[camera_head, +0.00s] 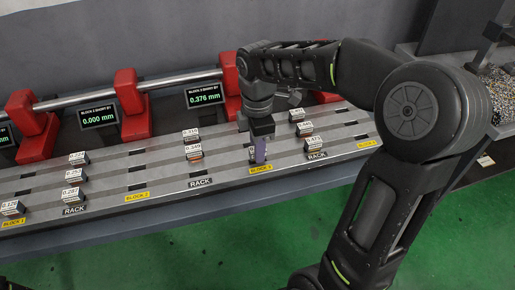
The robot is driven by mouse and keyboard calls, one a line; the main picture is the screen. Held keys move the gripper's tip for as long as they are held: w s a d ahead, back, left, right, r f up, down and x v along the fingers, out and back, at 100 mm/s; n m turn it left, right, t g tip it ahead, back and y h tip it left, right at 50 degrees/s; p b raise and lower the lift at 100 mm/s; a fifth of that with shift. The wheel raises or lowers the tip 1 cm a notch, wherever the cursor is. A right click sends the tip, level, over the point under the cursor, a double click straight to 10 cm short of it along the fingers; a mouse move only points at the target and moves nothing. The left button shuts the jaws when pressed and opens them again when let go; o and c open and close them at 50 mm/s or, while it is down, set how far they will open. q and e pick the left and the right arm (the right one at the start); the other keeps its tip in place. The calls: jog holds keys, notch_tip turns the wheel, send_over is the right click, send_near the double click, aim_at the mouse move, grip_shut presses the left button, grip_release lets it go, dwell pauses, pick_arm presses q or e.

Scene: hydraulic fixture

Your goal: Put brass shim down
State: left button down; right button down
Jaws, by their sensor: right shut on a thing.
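My right gripper (259,153) reaches down from the right over the grey slotted bench, at the lane with the yellow BLOCK label (261,168). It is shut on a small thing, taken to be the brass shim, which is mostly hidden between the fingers. A purplish patch shows at the fingertips. I cannot tell whether the held piece touches the bench. My left gripper is not in view.
Racks of small labelled blocks stand left (193,150) and right (314,143) of my gripper, with more at the far left (72,194). Red clamps (131,104) on a steel bar (180,80) and a display reading 0.376 mm (206,96) stand behind. Green floor lies in front.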

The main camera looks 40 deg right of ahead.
jog(key=shift+f, duration=0.35)
jog(key=shift+f+b, duration=0.3)
jog(key=shift+f, duration=0.1)
jog(key=c, duration=1.2)
grip_release()
jog(key=shift+r, duration=0.15)
